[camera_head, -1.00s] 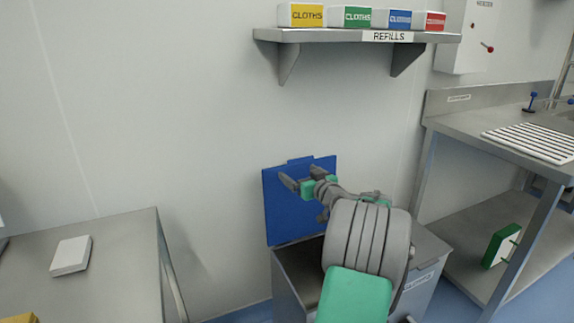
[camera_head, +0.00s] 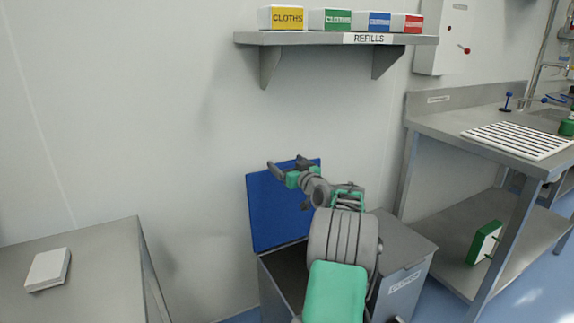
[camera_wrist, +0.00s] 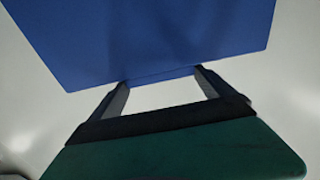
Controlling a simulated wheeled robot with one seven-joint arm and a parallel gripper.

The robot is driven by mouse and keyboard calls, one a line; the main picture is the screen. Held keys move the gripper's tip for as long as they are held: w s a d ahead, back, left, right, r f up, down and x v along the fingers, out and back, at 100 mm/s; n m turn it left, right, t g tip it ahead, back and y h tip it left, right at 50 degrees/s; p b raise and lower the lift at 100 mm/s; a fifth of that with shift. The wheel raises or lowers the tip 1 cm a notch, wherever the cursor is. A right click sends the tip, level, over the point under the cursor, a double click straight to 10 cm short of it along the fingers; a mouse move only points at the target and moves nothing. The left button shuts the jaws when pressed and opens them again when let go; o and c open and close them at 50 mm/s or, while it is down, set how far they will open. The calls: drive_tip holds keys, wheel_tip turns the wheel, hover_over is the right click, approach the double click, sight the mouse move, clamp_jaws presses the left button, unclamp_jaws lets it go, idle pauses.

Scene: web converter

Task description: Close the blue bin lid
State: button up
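The blue bin lid (camera_head: 275,212) stands raised, nearly upright, at the back left of the grey bin (camera_head: 408,262), close to the wall. The bin's left opening below it is uncovered and dark. My gripper (camera_head: 286,165) is at the lid's upper edge, with my arm reaching over the bin.
A shelf (camera_head: 300,38) with several cloth boxes hangs on the wall above. A steel table (camera_head: 95,255) with a white block (camera_head: 47,270) is at the left. A steel sink bench (camera_head: 450,130) stands at the right, with a green and white item (camera_head: 484,243) on its lower shelf.

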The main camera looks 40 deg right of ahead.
drive_tip(key=c, duration=1.6)
